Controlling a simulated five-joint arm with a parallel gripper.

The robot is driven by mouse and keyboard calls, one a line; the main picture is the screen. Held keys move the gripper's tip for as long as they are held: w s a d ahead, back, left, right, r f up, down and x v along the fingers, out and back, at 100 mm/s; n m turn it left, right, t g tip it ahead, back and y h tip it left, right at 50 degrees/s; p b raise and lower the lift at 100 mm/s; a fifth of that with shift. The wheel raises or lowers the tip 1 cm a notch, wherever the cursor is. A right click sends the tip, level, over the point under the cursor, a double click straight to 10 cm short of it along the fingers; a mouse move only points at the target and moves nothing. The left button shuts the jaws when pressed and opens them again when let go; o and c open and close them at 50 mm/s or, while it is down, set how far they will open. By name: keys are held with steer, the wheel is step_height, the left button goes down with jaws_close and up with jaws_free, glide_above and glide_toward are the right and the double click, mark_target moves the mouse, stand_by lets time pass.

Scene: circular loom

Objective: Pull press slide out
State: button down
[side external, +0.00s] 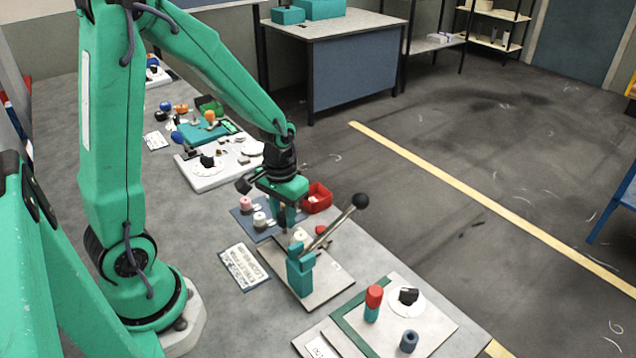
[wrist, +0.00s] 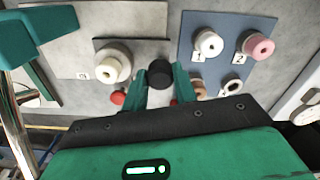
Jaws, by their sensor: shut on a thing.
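The teal press (side external: 301,272) stands on a grey base plate (side external: 330,283), its lever (side external: 325,234) slanting up to a black ball. In the wrist view the press (wrist: 40,35) is at upper left. The dark press slide (wrist: 130,45) sticks out beside it, bearing a cream ring-shaped piece (wrist: 112,62) and a black knob (wrist: 160,73). My gripper (wrist: 161,82) is shut on the black knob, a finger on each side. In the side view my gripper (side external: 287,222) is low beside the press; the knob is hidden there.
A blue mat (side external: 240,221) with numbered spots, a cream piece (wrist: 208,43) and a pink piece (wrist: 258,46) lies close beside my gripper. A red bin (side external: 317,198) stands behind. A printed card (side external: 244,267) and a board with a red-topped cylinder (side external: 373,300) are nearby.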

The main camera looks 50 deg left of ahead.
steer(key=shift+a, duration=1.15)
steer(key=shift+w, duration=0.1)
steer(key=c, duration=1.1)
jaws_free()
steer(key=shift+d, duration=0.1)
step_height(320, 180, up, 8)
steer(key=shift+f, duration=0.1)
